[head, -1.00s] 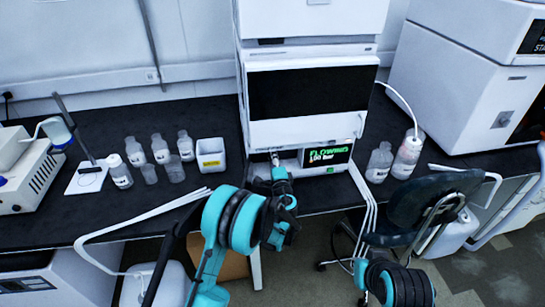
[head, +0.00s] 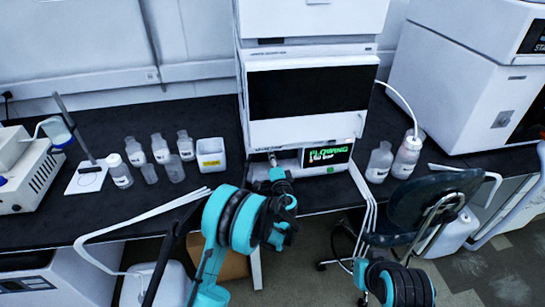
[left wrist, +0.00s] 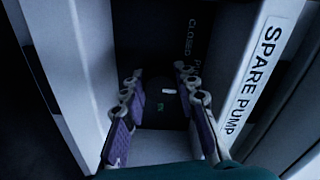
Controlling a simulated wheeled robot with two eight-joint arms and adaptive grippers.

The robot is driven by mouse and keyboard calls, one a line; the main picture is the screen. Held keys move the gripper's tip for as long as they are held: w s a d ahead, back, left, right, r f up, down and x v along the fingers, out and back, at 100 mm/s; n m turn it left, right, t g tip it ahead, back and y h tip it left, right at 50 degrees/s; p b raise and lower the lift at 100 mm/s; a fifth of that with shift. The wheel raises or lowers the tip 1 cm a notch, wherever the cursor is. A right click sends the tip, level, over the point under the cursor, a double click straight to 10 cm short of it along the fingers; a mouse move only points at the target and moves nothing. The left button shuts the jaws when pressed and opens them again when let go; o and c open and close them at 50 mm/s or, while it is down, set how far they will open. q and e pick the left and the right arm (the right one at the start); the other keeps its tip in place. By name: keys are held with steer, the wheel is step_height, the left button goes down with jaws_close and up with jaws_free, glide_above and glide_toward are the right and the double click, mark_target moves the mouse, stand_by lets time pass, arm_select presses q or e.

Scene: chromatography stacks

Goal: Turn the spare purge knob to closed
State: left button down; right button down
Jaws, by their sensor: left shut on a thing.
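My left gripper (head: 274,160) reaches to the low front of the centre stack, at the left of the lit display. In the left wrist view its fingers (left wrist: 158,110) point into a dark recess and are shut on the spare purge knob (left wrist: 170,96), which is dark and hard to make out. Dim lettering beyond is sideways and only partly readable. The SPARE PUMP label (left wrist: 262,75) is on the pale panel at the right. The knob's exact angle is unclear. My right gripper is out of view.
The display (head: 327,155) reads FLOWING in green, with a small pressure line. Several bottles (head: 160,149) and a white bin (head: 210,154) stand left of the stack. Two bottles (head: 380,162) and a chair (head: 425,200) are at the right.

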arm_select(q)
steer(key=c, duration=1.1)
jaws_free()
steer(key=shift+c, duration=0.2)
steer(key=shift+s, duration=0.1)
steer(key=v, duration=1.1)
steer(key=shift+s, duration=0.4)
steer(key=shift+d, duration=0.15)
